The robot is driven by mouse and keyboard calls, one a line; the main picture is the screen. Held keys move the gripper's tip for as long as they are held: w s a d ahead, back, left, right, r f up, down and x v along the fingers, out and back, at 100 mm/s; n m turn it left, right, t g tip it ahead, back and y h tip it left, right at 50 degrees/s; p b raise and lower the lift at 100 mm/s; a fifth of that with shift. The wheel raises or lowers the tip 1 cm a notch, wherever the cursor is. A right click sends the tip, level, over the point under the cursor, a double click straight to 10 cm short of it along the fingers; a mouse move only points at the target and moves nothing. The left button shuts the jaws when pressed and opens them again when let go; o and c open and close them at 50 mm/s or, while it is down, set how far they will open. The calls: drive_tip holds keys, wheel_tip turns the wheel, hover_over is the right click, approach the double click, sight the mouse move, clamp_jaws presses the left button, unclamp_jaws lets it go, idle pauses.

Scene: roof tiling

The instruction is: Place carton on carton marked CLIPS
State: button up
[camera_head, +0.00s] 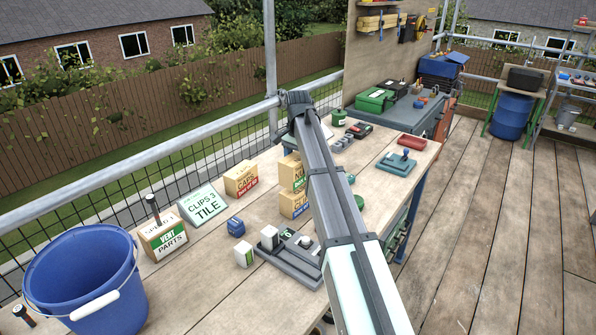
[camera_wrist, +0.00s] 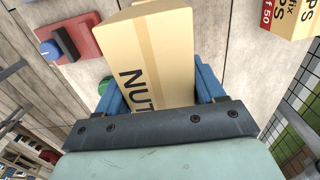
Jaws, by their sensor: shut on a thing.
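In the wrist view my gripper (camera_wrist: 160,88) has its blue fingers on both sides of a tan carton (camera_wrist: 158,45) lettered "NUT", shut on it. The lower carton's name is not readable, so I cannot confirm CLIPS. My gripper is hidden in the head view.
A CAPS carton (camera_head: 240,179) stands left of the stack, near a "CLIPS-3 TILE" sign (camera_head: 204,204) and a VENT PARTS box (camera_head: 163,236). A blue bucket (camera_head: 85,280) is at the front left. A grey fixture (camera_head: 290,257) lies in front. Mesh railing runs behind.

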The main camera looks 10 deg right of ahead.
drive_tip(key=shift+f, duration=1.45)
drive_tip(key=shift+f, duration=0.2)
drive_tip(key=o, duration=1.4)
wheel_tip(320, 180, up, 12)
drive_tip(key=shift+r, duration=0.2)
drive_tip(key=shift+o, duration=0.6)
